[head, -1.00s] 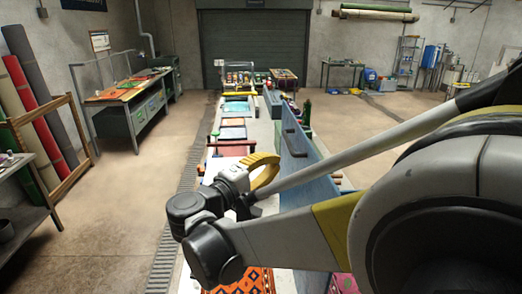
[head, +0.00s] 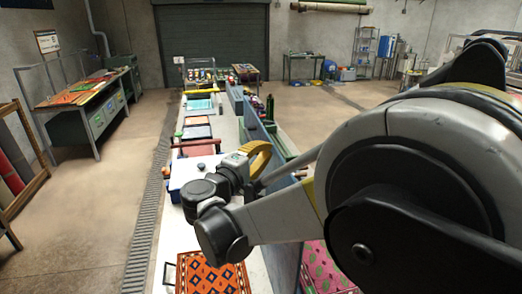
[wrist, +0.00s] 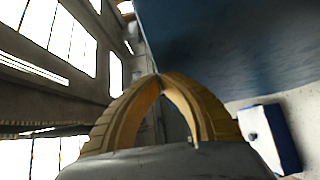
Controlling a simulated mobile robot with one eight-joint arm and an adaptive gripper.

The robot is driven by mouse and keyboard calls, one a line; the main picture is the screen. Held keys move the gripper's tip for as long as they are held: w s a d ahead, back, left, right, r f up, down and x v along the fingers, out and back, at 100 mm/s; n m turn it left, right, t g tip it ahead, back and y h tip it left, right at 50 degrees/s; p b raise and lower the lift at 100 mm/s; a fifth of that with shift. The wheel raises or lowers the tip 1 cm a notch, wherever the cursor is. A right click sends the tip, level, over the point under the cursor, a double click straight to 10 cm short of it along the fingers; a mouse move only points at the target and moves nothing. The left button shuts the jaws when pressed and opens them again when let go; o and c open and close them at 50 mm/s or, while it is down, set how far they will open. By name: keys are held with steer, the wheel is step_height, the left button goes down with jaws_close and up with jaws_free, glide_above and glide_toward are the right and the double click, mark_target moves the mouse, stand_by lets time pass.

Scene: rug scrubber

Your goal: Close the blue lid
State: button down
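A long blue panel, which looks like the blue lid (head: 262,132), stands raised along the right side of the white bench in the head view. Its near part is hidden behind my arm. In the wrist view a large blue surface, seemingly the same lid (wrist: 235,45), fills the upper right. My gripper (head: 262,158) has yellow fingers and is in front of the panel, to its left in the head view. In the wrist view the fingertips of my gripper (wrist: 157,76) meet, with nothing seen held. I cannot tell whether they touch the lid.
A white box with a blue side (wrist: 262,135) and knob is at lower right in the wrist view. An orange patterned rug (head: 207,272) lies at the near end. A pink rug (head: 325,268) is right of the bench.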

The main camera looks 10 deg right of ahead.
steer(key=shift+d, duration=0.1)
steer(key=d+f+m+g+y+b, duration=0.15)
steer(key=d+f, duration=0.25)
steer(key=d, duration=1.1)
steer(key=d+f+m+g+y+b, duration=0.1)
steer(key=d+f+m+y, duration=0.25)
steer(key=d, duration=1.25)
steer(key=d+f+m+y+b, duration=0.1)
steer(key=d+f+y+b, duration=0.2)
steer(key=d+f+b, duration=0.9)
steer(key=d+f+m+y+b, duration=0.1)
steer(key=d+f, duration=0.3)
steer(key=f, duration=0.6)
steer(key=d+f+m+g+y+b, duration=0.1)
steer(key=d+f+b, duration=0.3)
steer(key=f, duration=0.6)
steer(key=d+f+m+y+b, duration=0.1)
steer(key=d+f+y+b, duration=0.1)
steer(key=f, duration=0.8)
steer(key=shift+d+y+b, duration=0.4)
steer(key=shift+d+b, duration=0.2)
steer(key=shift+d, duration=0.5)
steer(key=shift+f, duration=0.6)
steer(key=shift+a+f+b, duration=0.1)
steer(key=shift+b, duration=0.2)
